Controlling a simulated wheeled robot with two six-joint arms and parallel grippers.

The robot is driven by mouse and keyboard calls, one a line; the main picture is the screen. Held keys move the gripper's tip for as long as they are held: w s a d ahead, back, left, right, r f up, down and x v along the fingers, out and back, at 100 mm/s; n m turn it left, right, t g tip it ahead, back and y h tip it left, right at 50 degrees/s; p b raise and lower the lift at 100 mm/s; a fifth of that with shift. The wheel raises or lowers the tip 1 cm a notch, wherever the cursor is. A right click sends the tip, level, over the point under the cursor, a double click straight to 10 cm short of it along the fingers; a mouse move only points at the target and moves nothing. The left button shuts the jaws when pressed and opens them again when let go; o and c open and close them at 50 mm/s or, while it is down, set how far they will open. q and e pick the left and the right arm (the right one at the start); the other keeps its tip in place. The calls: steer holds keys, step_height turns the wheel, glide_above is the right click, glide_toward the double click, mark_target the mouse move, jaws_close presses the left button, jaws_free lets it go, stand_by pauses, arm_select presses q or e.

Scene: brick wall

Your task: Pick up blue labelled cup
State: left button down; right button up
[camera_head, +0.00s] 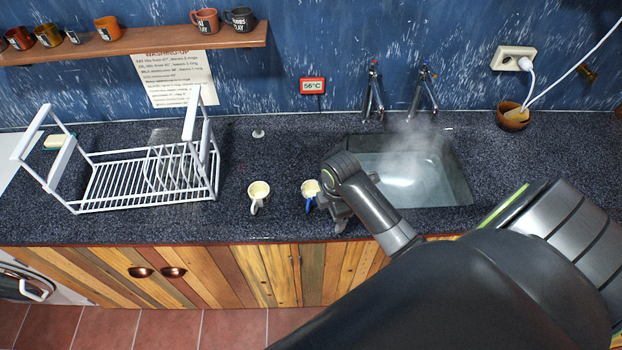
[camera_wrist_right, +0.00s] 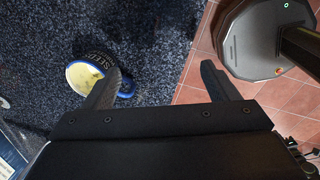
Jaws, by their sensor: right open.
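A small cup with a pale inside and a blue handle (camera_head: 309,187) stands on the dark speckled counter, just left of the sink. My right gripper (camera_head: 338,220) is over the counter close to the cup's right side. In the wrist view the right gripper (camera_wrist_right: 163,82) is open and empty between its fingers. Its left finger overlaps the cup's handle in the picture; I cannot tell whether they touch. My left gripper is not in view.
A white cup (camera_head: 259,191) stands to the left, near a white dish rack (camera_head: 150,180). The steaming sink (camera_head: 455,180) lies behind and right of my right gripper. A wall shelf (camera_head: 150,42) holds several mugs. The counter's front edge is close.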

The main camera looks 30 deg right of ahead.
steer(key=w+r+n, duration=0.7)
steer(key=w+r, duration=0.1)
step_height(320, 180, up, 5)
steer(key=n+g, duration=0.1)
steer(key=n, duration=0.4)
glide_above(312, 191)
steer(key=s+a, duration=0.1)
steer(key=s, duration=0.1)
steer(key=f+b, duration=0.5)
steer(key=f, duration=0.1)
steer(key=f+b, duration=0.6)
steer(key=shift+w+a, duration=0.1)
steer(key=shift+a, duration=0.1)
steer(key=f, duration=0.2)
steer(key=f+p, duration=0.1)
steer(key=f, duration=0.1)
steer(key=shift+s+a+f, duration=0.1)
steer(key=shift+s+a, duration=0.1)
steer(key=shift+s, duration=0.1)
steer(key=shift+f, duration=0.4)
steer(key=shift+c, duration=0.2)
steer(key=c, duration=1.1)
